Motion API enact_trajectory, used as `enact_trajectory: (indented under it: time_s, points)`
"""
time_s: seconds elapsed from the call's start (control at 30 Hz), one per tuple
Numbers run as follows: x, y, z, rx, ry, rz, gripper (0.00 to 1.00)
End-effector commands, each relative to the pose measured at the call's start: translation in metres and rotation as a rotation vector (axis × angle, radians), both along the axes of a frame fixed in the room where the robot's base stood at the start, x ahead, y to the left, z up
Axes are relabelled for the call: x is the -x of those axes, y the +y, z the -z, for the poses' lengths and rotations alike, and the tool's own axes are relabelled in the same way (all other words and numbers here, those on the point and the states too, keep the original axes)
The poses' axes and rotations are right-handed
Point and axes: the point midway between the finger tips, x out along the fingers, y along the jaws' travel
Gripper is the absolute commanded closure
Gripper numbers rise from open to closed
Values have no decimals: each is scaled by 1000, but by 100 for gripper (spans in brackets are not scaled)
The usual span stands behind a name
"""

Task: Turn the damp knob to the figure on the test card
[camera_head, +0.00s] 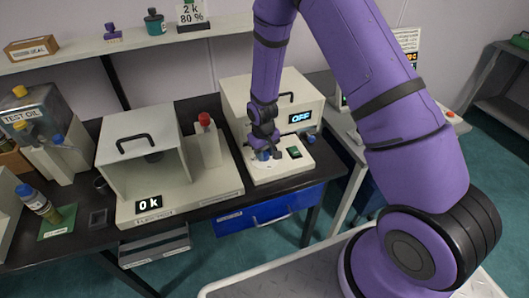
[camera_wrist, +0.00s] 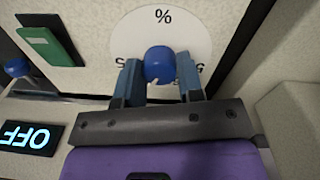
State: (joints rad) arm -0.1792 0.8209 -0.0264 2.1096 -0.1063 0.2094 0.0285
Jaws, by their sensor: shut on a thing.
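The test card (camera_head: 191,12) on the back shelf reads "2 k" and "80 %". The damp knob (camera_wrist: 158,64) is blue and sits on a round white dial (camera_wrist: 190,30) marked "%". My gripper (camera_wrist: 160,80) is shut on this knob, one finger on each side, and it also shows over the machine's front panel in the head view (camera_head: 263,152). A small white pointer shows at the knob's edge in the wrist view. The fingers hide most dial figures, so I cannot read the setting.
The machine's display (camera_head: 301,118) reads "OFF". A green rocker switch (camera_head: 294,152) and another blue knob (camera_head: 310,140) are right of my gripper. At left stands the unit with a "0 k" display (camera_head: 149,204) and a red-topped post (camera_head: 205,121). A blue drawer (camera_head: 270,212) is below.

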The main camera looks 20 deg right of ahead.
Motion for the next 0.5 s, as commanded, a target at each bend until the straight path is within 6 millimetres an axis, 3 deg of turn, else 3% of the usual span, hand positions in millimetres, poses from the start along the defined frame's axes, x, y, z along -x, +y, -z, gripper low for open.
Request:
enact_trajectory:
  time_s: [0.3,0.33,0.4,0.5]
  points:
    - [-1,0,-1,0,-3,0,89]
    - [-1,0,-1,-1,-3,0,59]
    - [-1,0,0,0,-2,0,43]
    - [-1,0,0,0,-2,0,40]
